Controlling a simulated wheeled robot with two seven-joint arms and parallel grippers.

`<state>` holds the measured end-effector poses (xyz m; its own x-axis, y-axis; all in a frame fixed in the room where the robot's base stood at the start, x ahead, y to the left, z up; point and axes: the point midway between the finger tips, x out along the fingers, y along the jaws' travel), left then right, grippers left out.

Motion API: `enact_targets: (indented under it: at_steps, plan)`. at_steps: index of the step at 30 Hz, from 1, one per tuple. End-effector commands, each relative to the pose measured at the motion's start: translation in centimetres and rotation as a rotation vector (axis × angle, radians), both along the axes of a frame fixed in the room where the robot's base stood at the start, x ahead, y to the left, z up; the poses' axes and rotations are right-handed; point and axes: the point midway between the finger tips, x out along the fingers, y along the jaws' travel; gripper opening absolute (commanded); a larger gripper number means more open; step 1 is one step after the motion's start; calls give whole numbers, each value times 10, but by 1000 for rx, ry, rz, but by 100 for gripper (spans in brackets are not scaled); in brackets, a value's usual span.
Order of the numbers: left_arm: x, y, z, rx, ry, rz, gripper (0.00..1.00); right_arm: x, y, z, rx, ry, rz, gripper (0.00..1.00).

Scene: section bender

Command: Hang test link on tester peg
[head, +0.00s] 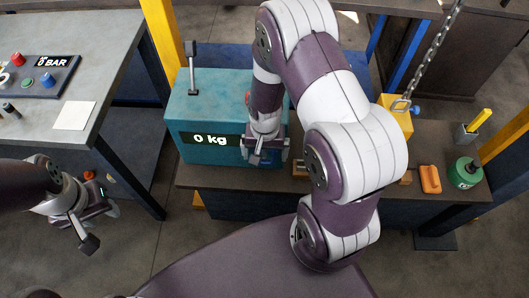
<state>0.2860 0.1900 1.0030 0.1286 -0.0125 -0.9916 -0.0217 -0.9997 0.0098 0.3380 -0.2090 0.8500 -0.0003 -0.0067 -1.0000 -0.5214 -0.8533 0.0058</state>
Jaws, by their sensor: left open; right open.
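The teal tester box (205,110) stands on the dark bench, and its front display (209,140) reads "0 kg". A grey lever (192,62) rises at its back left. My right gripper (266,157) points down at the box's front right side. It is open, but its fingertips are small and partly covered by my own wrist. I cannot make out the tester peg or a loose test link; my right arm covers much of that area. My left gripper (98,208) is open and empty over the floor at the left, away from the bench.
A chain (434,52) hangs at the right, ending near a yellow block (395,119).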

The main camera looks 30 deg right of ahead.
Motion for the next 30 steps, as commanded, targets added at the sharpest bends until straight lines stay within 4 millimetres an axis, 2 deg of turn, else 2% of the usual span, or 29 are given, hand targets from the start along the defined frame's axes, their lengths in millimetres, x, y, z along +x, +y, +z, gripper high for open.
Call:
enact_targets:
  at_steps: [1,3,12,15,19,26,28,30]
  plan:
    - [0,0,-1,0,0,0,43,11,-2,7,-4,-32,-2,100]
    - [0,0,1,0,0,0,43,11,-1,18,-4,-36,-2,100]
    - [0,0,6,0,0,0,43,-1,5,99,-7,-29,-1,100]
    - [0,0,7,0,0,0,43,-5,6,118,-8,-24,-1,100]
    - [0,0,8,0,0,0,43,-8,7,130,-8,-17,0,100]
    - [0,0,7,0,0,0,43,-9,8,132,-8,-14,4,100]
    - [0,0,7,0,0,0,43,-8,8,132,-9,-21,65,100]
    - [0,0,8,0,0,0,43,-22,10,133,-10,-30,216,100]
